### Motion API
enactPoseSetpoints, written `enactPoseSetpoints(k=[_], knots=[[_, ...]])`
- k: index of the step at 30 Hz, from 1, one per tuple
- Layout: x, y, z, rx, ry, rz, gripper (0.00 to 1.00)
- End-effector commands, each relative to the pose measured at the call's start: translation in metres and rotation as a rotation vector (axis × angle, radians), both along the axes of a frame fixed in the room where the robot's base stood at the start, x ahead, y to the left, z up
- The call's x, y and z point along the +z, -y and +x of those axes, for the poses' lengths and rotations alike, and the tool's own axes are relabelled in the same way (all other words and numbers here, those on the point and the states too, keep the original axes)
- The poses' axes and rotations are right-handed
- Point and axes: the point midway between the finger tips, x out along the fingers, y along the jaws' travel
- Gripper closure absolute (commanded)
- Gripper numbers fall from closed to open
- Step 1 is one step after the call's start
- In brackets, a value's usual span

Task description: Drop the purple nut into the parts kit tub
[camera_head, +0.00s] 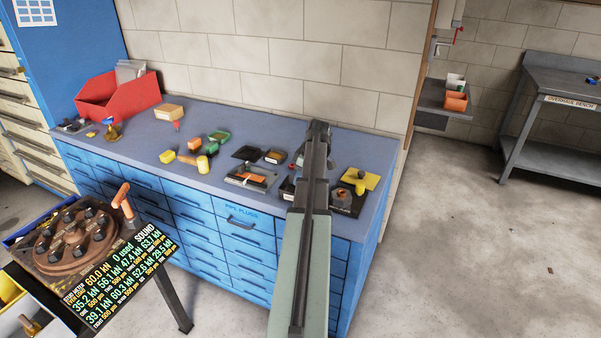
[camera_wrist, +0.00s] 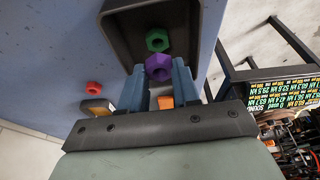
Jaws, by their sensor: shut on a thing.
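My gripper (camera_wrist: 159,80) is shut on the purple nut (camera_wrist: 158,67), which sits between its two blue fingertips in the wrist view. Just beyond the nut is a dark tub (camera_wrist: 122,38) with a green nut (camera_wrist: 157,40) inside. The purple nut overlaps the tub's opening in the picture; its height above the tub floor cannot be told. No label on the tub is readable. In the head view my gripper (camera_head: 318,132) is over the right part of the blue workbench, and my arm hides the purple nut and the tub.
A red nut (camera_wrist: 93,88) lies beside the tub. A wall stands behind.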

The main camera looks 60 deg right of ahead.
Motion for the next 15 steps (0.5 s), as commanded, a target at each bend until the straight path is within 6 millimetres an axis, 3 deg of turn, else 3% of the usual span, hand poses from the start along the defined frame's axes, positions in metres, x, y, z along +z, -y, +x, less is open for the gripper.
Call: enactPoseSetpoints(k=[9,10,15], knots=[[-0.0021,0.0001,0.0,0.0,0.0,0.0,0.99],[-0.002,0.0001,0.0,0.0,0.0,0.0,0.66],[-0.002,0.0001,0.0,0.0,0.0,0.0,0.5]])
